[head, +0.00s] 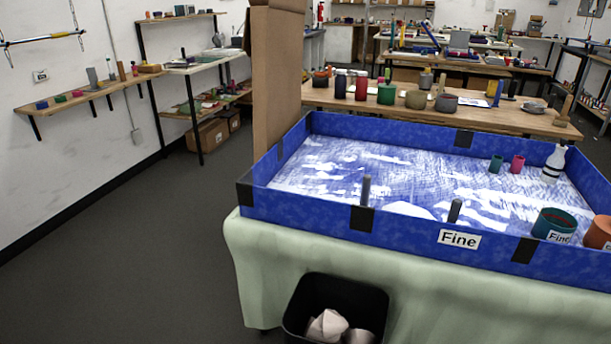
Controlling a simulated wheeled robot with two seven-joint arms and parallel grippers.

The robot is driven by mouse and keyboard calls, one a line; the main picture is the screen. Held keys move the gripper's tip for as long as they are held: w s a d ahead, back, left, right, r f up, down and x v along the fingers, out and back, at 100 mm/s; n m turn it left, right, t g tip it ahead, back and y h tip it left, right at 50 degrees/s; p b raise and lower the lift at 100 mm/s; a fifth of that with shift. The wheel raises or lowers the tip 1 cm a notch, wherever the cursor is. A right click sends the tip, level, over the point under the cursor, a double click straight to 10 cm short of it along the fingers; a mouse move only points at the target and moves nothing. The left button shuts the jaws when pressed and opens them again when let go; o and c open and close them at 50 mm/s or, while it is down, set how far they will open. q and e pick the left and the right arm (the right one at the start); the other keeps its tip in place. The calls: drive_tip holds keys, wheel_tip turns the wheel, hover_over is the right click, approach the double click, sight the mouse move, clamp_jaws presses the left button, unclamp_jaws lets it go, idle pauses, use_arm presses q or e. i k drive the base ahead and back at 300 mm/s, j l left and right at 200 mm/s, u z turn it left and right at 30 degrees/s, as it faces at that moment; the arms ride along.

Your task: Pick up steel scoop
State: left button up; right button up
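I cannot make out a steel scoop for certain in the head view. A blue-walled tray (400,226) labelled "Fine" stands on a table with a pale green cloth (300,270). Two dark grey upright rods, one at the left (366,190) and one at the right (455,210), stand at the tray's near wall. Whether either is a scoop handle, I cannot tell. Neither of my grippers is in view.
Small green (496,164) and pink (517,164) cups and a white bottle (553,163) stand in the tray's right part. A teal pot (555,225) and an orange pot (598,232) are at its near right. A black bin (335,290) stands below. Floor at left is clear.

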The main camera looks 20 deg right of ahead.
sight(367, 181)
drive_tip(key=i+z, duration=0.1)
drive_tip(key=z, duration=0.5)
drive_tip(key=i+j+z, duration=0.25)
drive_tip(key=j+z, duration=0.2)
drive_tip(key=j, duration=0.15)
drive_tip(key=i+j+z, duration=0.25)
drive_tip(key=i+j, duration=0.1)
drive_tip(key=j, duration=0.4)
drive_tip(key=i+j+z, duration=0.1)
drive_tip(key=j, duration=0.4)
drive_tip(key=i+j, duration=0.1)
drive_tip(key=j, duration=0.4)
drive_tip(key=i+j, duration=0.1)
drive_tip(key=j, duration=0.4)
drive_tip(key=z, duration=0.05)
